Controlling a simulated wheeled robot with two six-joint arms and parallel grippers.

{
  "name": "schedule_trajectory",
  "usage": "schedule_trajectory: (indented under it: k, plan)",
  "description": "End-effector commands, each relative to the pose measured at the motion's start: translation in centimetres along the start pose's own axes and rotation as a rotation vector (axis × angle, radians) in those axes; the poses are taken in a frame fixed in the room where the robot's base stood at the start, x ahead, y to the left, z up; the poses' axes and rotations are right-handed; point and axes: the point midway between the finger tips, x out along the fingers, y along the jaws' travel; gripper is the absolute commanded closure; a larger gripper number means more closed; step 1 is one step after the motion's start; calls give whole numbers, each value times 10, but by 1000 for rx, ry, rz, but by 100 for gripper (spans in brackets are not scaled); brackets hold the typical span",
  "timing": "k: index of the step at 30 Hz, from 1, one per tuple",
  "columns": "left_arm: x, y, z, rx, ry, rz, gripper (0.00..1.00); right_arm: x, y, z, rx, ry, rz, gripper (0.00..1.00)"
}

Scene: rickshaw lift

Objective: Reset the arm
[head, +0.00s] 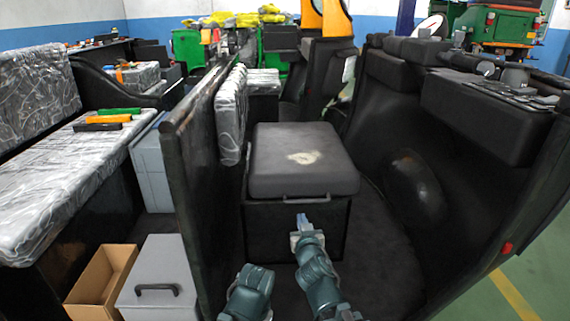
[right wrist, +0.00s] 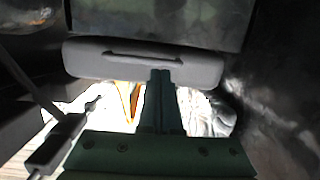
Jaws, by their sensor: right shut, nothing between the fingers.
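My right gripper (head: 303,222) reaches forward from the bottom centre of the head view. Its fingers are closed together with nothing between them. It is in front of the black box seat (head: 275,218), below the front handle; I cannot tell whether it touches the box. In the right wrist view, the closed green fingers (right wrist: 160,100) overlap a grey padded piece with a dark handle (right wrist: 145,63). Part of my left arm shows at the bottom centre of the head view, beside the right arm. Its gripper is hidden or out of frame.
The seat's dark cushion (head: 303,160) has a pale worn patch. A black upright panel (head: 197,170) stands left of my arms, and a dark side wall (head: 410,190) curves along the right. A grey lidded box (head: 160,275) and an open cardboard box (head: 100,277) sit lower left.

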Motion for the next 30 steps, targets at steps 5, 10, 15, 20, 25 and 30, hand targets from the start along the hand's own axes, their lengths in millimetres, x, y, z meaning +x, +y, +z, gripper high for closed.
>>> schedule_trajectory:
  k: [5,10,15,20,25,30]
  plan:
    - [-13,-2,1,1,0,-1,29,-11,14,36,-30,-227,111,100]
    - [-27,-3,2,1,-1,-1,29,-54,14,99,-104,-620,160,100]
    - [-36,-4,2,2,-1,-2,29,-112,-2,143,-186,-975,89,100]
    - [-43,-5,3,3,-1,-2,29,-163,-19,162,-254,-1225,-23,100]
    - [-50,-6,3,3,-1,-3,29,-215,-36,169,-321,-1448,-173,100]
    - [-91,-10,5,2,-2,-2,29,-219,-33,128,-316,-1437,-161,100]
